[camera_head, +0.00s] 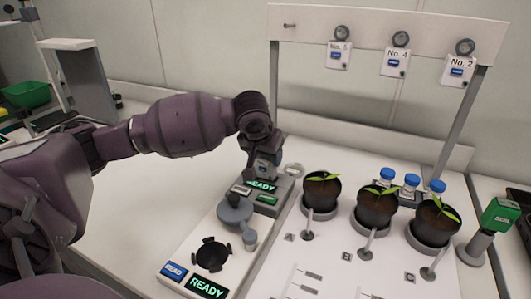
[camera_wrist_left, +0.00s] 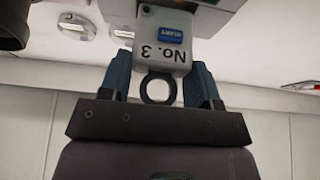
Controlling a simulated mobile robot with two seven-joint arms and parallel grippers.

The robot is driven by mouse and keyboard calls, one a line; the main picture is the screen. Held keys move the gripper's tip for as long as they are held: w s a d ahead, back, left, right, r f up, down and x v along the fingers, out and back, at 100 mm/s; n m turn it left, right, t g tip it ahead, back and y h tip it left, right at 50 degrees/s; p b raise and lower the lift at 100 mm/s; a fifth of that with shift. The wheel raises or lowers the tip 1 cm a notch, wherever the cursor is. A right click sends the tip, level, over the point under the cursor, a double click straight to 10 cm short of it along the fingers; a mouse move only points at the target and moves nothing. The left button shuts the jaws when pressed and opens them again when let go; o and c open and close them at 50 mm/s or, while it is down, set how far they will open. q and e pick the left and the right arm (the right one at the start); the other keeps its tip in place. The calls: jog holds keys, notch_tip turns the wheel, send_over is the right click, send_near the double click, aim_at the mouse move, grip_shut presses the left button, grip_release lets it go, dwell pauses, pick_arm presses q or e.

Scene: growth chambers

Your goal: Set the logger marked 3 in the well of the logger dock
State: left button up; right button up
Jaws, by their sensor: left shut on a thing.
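The logger marked 3 (camera_wrist_left: 163,48) is a pale grey tag with a blue label and a dark ring, and its "No. 3" reads upside down in the left wrist view. My left gripper (camera_wrist_left: 162,82) is shut on it, one blue finger at each side of the ring end. In the head view the gripper (camera_head: 266,148) is at the far end of the bench unit, and the logger (camera_head: 266,168) shows below it. The grey block with a green READY display (camera_head: 262,186) there appears to be the logger dock. The well is hidden, so I cannot tell whether the logger is seated. My right gripper is out of view.
Loggers No. 4 (camera_head: 395,62), No. 2 (camera_head: 458,70) and another (camera_head: 339,55) hang from the white rail (camera_head: 370,33). Potted seedlings (camera_head: 321,190) stand right of the dock. A grey disc (camera_head: 234,210) and a black ring holder (camera_head: 211,254) are in front.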

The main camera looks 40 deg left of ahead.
pick_arm(q)
jog(key=shift+f, duration=1.2)
jog(key=o, duration=1)
jog(key=shift+o, duration=0.2)
